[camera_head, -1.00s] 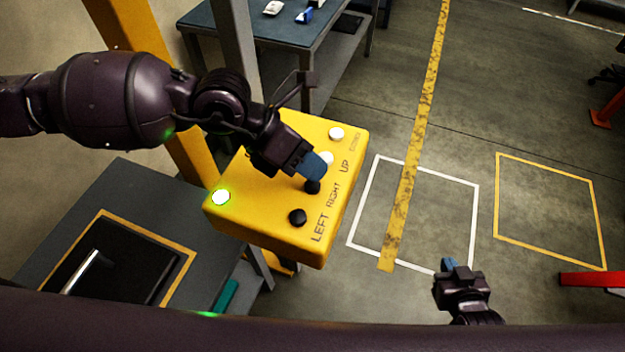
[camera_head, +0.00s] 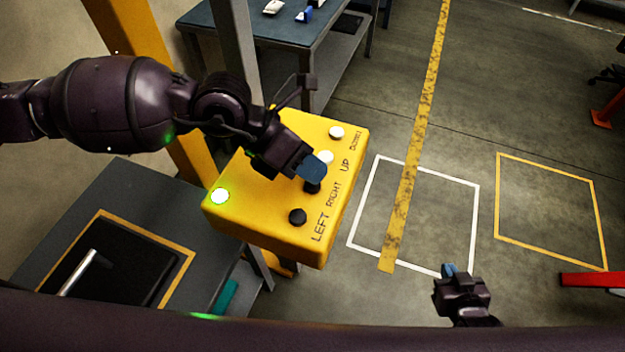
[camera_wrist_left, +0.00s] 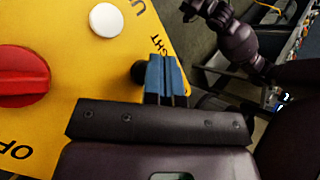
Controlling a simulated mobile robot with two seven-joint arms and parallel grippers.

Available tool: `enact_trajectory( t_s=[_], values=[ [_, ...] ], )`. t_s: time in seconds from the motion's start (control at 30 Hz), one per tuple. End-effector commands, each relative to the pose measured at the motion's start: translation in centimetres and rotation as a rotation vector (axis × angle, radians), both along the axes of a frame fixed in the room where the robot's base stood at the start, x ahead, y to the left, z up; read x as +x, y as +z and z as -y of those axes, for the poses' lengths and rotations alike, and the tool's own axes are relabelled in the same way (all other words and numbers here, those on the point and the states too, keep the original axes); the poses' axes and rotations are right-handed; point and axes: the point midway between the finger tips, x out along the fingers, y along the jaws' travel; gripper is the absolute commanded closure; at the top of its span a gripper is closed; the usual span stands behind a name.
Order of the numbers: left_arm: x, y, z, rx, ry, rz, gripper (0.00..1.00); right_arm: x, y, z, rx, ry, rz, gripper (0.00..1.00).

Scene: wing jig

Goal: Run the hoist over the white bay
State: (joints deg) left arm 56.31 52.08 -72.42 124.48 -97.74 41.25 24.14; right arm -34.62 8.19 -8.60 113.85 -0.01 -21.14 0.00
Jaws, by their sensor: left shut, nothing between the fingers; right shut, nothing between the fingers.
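A black button (camera_head: 297,217) sits by LEFT, another black button (camera_head: 312,188) by RIGHT, and a white button (camera_head: 326,157) by UP. In the left wrist view the fingertips (camera_wrist_left: 165,78) are beside that button. The white bay (camera_head: 412,215) is a white floor outline. My right gripper (camera_head: 450,271) is shut and empty.
A yellow bay outline (camera_head: 545,157) lies right of the white one. A yellow floor stripe (camera_head: 412,160) crosses the white bay. A dark table with a yellow-bordered black panel (camera_head: 140,270) is at lower left. A red knob (camera_wrist_left: 22,76) shows in the left wrist view.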

Motion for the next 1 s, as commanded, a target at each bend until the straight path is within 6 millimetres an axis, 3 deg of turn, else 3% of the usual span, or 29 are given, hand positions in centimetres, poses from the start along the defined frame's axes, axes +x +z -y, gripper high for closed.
enact_trajectory(
  t_s=[0.43, 1.0],
  values=[
    [0.0, -0.2, 0.0, 0.000, 0.000, 0.000, 1.00, 0.7, 0.6, -0.1, 0.000, 0.004, 0.018, 1.00],
    [0.0, -0.7, 0.0, 0.001, -0.001, 0.000, 1.00, -0.4, -0.6, 0.0, 0.000, -0.002, -0.007, 1.00]
  ],
)
